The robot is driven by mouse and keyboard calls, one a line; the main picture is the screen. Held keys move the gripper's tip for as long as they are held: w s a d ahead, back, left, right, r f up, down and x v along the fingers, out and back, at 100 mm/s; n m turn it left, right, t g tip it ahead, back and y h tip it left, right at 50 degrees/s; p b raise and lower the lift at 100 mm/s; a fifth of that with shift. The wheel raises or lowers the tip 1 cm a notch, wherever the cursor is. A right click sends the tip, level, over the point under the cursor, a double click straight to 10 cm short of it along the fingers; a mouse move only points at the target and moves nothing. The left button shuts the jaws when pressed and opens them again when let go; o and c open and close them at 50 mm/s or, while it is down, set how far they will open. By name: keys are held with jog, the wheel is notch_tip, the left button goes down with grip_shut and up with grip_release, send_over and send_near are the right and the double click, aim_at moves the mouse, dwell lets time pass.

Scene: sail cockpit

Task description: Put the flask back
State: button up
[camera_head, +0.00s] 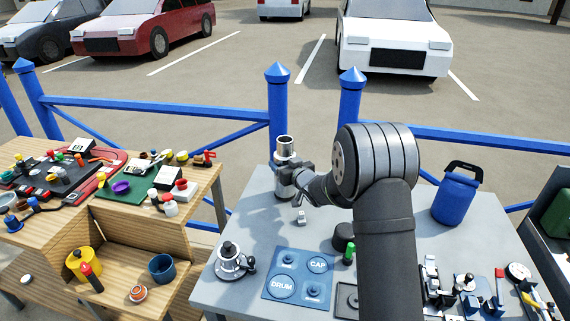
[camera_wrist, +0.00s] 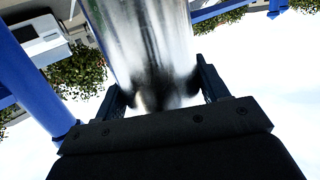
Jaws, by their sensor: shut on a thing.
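The flask is a shiny silver cylinder (camera_head: 284,160) with a dark open-looking top, upright at the far left part of the grey table. My gripper (camera_head: 296,180) reaches it from the right and is shut on it around its lower half. In the wrist view, the flask (camera_wrist: 148,45) fills the space between the two fingers of my gripper (camera_wrist: 158,88). Whether its base touches the table or hangs slightly above it, I cannot tell.
A blue mat (camera_head: 302,264) marked DRUM and CAP lies on the grey table (camera_head: 255,215). A silver pot-like object (camera_head: 230,262) stands left of it. A blue jug (camera_head: 456,198) stands at the right. A cluttered wooden bench (camera_head: 200,180) is at the left. Blue railings run behind.

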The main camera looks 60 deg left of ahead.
jog(key=shift+f, duration=0.15)
jog(key=o, duration=1.3)
jog(key=shift+d+r, duration=0.15)
jog(key=shift+r, duration=0.05)
jog(key=s+d+r, duration=0.1)
jog(key=d, duration=1)
jog(key=shift+d+r, duration=0.3)
jog(key=shift+r, duration=0.05)
jog(key=shift+s, duration=0.1)
jog(key=a, duration=0.8)
jog(key=w+a, duration=0.1)
jog(key=a, duration=0.3)
jog(key=shift+w+r, duration=0.1)
jog(key=shift+r, duration=0.4)
